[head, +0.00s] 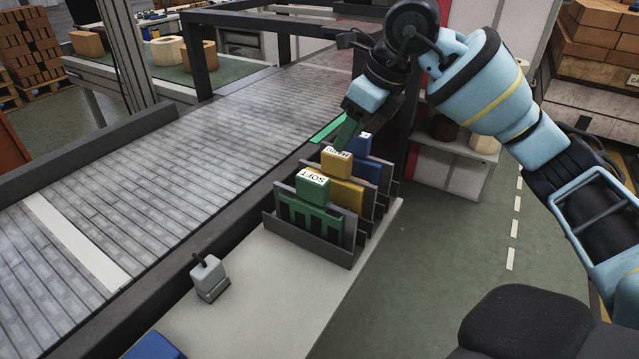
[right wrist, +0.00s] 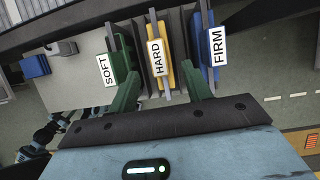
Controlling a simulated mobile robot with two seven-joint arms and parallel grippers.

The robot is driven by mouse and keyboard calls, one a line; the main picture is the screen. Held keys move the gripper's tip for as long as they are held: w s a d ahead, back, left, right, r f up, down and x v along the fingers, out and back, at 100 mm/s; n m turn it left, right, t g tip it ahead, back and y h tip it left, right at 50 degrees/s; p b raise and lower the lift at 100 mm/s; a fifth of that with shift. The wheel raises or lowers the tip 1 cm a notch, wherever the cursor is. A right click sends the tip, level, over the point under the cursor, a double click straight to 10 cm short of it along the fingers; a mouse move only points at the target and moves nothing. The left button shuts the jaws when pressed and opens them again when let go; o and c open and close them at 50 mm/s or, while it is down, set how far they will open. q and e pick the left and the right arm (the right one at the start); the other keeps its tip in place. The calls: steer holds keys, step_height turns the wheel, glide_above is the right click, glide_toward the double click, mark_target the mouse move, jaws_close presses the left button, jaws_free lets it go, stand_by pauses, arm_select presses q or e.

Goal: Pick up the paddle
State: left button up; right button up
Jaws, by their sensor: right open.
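Three labelled paddles stand in a grey slotted rack (head: 355,258): a green one marked SOFT (head: 313,190), a yellow one marked HARD (head: 346,193) and a blue one marked FIRM (head: 372,170). My right gripper (head: 347,136) is above the rack's far part. In the right wrist view my right gripper (right wrist: 159,74) is open, its green fingers apart on either side of the yellow HARD paddle (right wrist: 163,75). The green SOFT paddle (right wrist: 118,62) and blue FIRM paddle (right wrist: 208,52) flank it. I cannot tell whether the fingers touch any paddle. My left gripper is not in view.
The rack stands on a light counter (head: 270,310) beside a grey slatted conveyor (head: 200,160). A small grey device (head: 208,277) sits left of the rack. A blue object (head: 153,347) lies at the counter's near edge. Dark frame posts rise behind the rack.

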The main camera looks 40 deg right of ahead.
mark_target(337, 157)
steer(key=shift+w+d+r, duration=0.1)
steer(key=shift+d+r, duration=0.15)
steer(key=shift+d, duration=0.1)
steer(key=shift+a+f, duration=0.2)
steer(key=shift+f, duration=0.75)
steer(key=shift+w+a+f, duration=0.25)
steer(key=shift+f, duration=0.3)
steer(key=x, duration=0.4)
steer(key=shift+a+f+b, duration=0.1)
steer(key=shift+a+b, duration=0.1)
steer(key=shift+b, duration=0.1)
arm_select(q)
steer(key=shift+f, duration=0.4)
arm_select(e)
steer(key=shift+c, duration=0.4)
